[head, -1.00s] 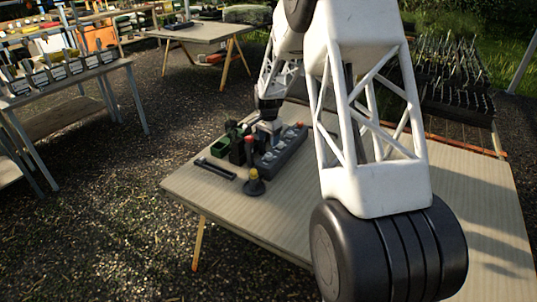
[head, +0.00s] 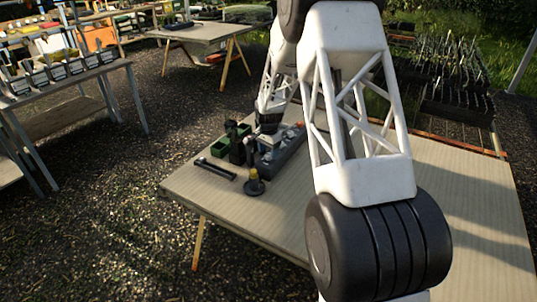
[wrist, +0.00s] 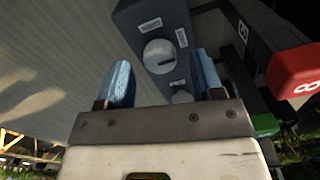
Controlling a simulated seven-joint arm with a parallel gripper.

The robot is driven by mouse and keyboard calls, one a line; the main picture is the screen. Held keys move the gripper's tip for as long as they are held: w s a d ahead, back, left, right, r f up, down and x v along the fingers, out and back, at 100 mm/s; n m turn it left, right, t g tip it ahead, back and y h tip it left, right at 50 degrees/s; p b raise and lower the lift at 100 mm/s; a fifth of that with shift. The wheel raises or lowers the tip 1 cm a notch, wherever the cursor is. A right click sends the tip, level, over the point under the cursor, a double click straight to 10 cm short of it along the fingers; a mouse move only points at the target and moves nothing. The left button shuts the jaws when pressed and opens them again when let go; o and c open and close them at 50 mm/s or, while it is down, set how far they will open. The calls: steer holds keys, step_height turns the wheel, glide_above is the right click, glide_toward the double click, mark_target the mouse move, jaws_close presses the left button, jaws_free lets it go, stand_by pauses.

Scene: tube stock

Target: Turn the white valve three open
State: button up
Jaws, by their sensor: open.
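A long dark grey block (head: 289,154) lies on the table and carries a row of round pale valve knobs. In the wrist view, one white round knob (wrist: 159,57) with a dark slot shows on the block (wrist: 133,17), with small label plates near it, too blurred to read. A second knob (wrist: 182,98) is partly hidden behind my gripper. My gripper (wrist: 163,78) is open, its two blue fingertips apart and nothing held between them. The slotted knob appears between and just beyond the fingertips. I cannot tell which knob is valve three.
A red part (wrist: 296,73) with a white mark stands right of the block in the wrist view. A dark bar (head: 215,169), a yellow-topped black piece (head: 254,184) and a green box (head: 219,148) stand close by. The table (head: 460,215) is bare on its right.

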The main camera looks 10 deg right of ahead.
steer(key=shift+f, duration=0.85)
steer(key=shift+c, duration=0.4)
steer(key=c, duration=0.8)
steer(key=shift+c, duration=0.2)
